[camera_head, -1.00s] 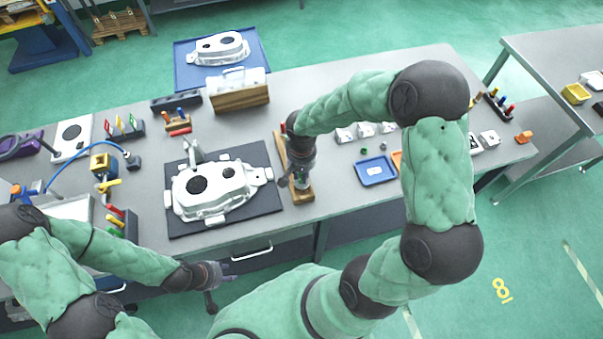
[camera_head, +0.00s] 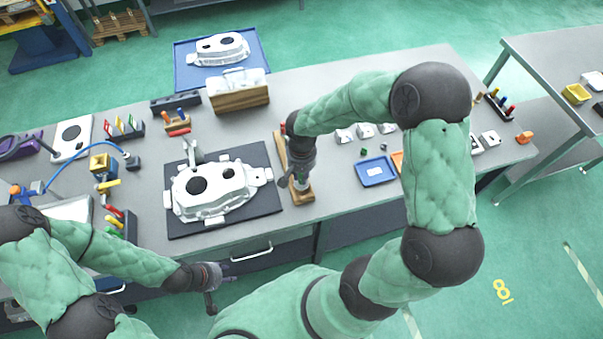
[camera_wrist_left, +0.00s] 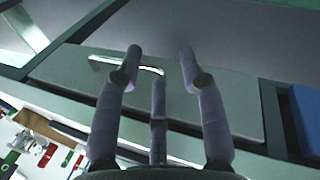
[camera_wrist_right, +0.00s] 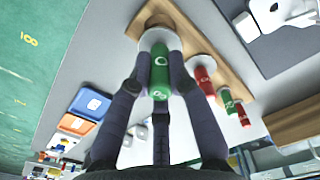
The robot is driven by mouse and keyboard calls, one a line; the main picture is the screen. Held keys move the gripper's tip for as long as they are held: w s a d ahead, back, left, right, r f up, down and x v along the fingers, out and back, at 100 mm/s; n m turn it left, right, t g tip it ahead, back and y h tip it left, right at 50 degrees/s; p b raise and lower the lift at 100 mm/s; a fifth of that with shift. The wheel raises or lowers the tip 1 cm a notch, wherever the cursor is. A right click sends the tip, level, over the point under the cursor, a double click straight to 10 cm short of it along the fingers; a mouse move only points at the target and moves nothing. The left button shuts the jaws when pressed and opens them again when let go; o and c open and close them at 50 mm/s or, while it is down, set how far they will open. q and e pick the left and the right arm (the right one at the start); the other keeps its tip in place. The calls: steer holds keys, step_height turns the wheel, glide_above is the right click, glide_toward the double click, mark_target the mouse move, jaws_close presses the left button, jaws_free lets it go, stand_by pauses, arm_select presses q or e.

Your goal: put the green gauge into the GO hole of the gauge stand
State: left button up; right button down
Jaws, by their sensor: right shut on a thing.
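The green gauge (camera_wrist_right: 160,72) is between the fingers of my right gripper (camera_wrist_right: 160,62), which is shut on it. Its far end is at a pale round piece (camera_wrist_right: 155,38) near one end of the wooden gauge stand (camera_wrist_right: 200,32); I cannot tell whether it is inside a hole. In the head view my right gripper (camera_head: 300,182) is over the near end of the stand (camera_head: 305,197) and hides the gauge. My left gripper (camera_head: 226,274) is open and empty in front of the bench; its spread fingers show in the left wrist view (camera_wrist_left: 160,58).
A white casting (camera_head: 208,190) lies on a dark mat (camera_head: 256,155) left of the stand. A blue tray (camera_head: 375,172) stands to the right. Red and green gauges (camera_wrist_right: 228,100) stand beyond the held gauge in the right wrist view. A drawer handle (camera_wrist_left: 125,64) is near my left fingers.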

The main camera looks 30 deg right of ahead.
mark_target(301, 181)
steer(key=shift+f+b, duration=2)
steer(key=shift+f, duration=0.1)
steer(key=c, duration=1.1)
jaws_free()
steer(key=shift+r, duration=0.1)
step_height(301, 181, up, 12)
